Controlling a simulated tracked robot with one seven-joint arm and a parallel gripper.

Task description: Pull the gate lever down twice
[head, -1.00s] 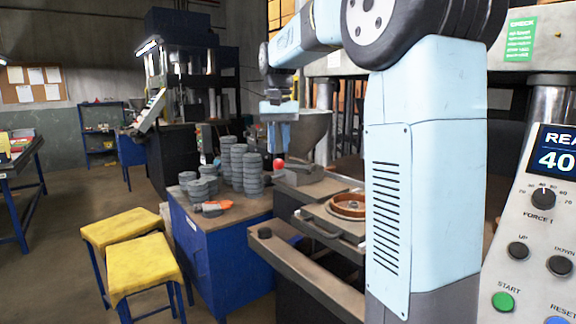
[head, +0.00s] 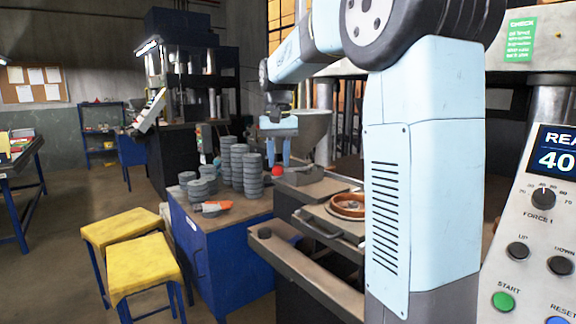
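The gate lever's red ball knob (head: 278,171) shows in the head view, beside the grey hopper (head: 313,128) at the back of the press table. Most of the lever's arm is hidden or too small to make out. My gripper (head: 279,165) points down directly above the knob. Its two pale blue fingers stand apart with a visible gap, and the fingertips are at about the knob's top. I cannot tell whether they touch it.
Stacks of grey discs (head: 238,165) stand on a blue cabinet (head: 222,252) left of the lever. An orange-handled tool (head: 211,207) lies in front of them. A round brown mould (head: 348,206) is at the right. Two yellow stools (head: 142,268) stand at the lower left.

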